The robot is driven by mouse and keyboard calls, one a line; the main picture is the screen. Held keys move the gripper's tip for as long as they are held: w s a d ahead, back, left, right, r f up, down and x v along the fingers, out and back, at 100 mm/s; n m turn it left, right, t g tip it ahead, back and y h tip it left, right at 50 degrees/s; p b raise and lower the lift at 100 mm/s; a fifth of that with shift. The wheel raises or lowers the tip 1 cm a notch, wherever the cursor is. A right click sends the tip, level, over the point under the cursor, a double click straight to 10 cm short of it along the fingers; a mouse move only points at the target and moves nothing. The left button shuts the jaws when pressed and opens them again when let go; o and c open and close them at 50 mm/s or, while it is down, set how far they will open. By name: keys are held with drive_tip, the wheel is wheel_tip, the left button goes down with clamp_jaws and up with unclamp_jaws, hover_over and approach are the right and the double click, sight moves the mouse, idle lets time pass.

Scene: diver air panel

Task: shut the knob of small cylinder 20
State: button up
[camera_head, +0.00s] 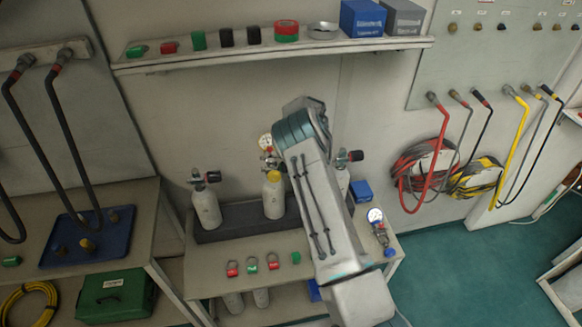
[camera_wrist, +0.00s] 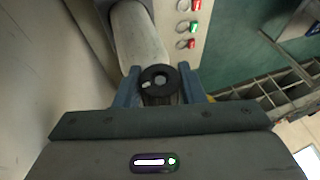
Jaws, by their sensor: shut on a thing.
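In the wrist view my gripper (camera_wrist: 158,85) has its two fingers on either side of a round black knob (camera_wrist: 148,76) and is shut on it. The knob sits at the end of a pale cylinder (camera_wrist: 137,35). In the head view my arm hides the gripper and the held knob. A left white cylinder (camera_head: 207,208) and a middle one with a yellow collar (camera_head: 272,198) stand in a dark trough. A right cylinder (camera_head: 343,181) shows partly behind my arm, with a black-and-red valve. No number 20 is readable.
The grey trough (camera_head: 228,231) stands on a bench with red and green tags (camera_head: 252,265) along its front. A gauge fitting (camera_head: 378,228) stands at the bench's right. A shelf (camera_head: 270,52) with small parts runs above. Hose coils (camera_head: 421,166) hang at the right.

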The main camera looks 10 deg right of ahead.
drive_tip(key=shift+g, duration=1.1)
drive_tip(key=o, duration=1)
drive_tip(key=shift+a, duration=0.1)
drive_tip(key=r+b, duration=0.1)
drive_tip(key=r, duration=0.2)
drive_tip(key=r+b, duration=0.1)
drive_tip(key=shift+s+d+r+b, duration=0.2)
drive_tip(key=shift+d+b, duration=0.15)
drive_tip(key=shift+d, duration=0.05)
drive_tip(key=s+d+r+b, duration=0.1)
drive_tip(key=s+d+r, duration=0.1)
drive_tip(key=d, duration=0.1)
drive_tip(key=s+d+r, duration=0.2)
drive_tip(key=d, duration=0.1)
drive_tip(key=s+d+r+b, duration=0.1)
drive_tip(key=d+r, duration=0.1)
drive_tip(key=d, duration=0.1)
drive_tip(key=shift+s+d+r+b, duration=0.1)
drive_tip(key=shift+s+r+b, duration=0.2)
drive_tip(key=shift+s+b, duration=0.1)
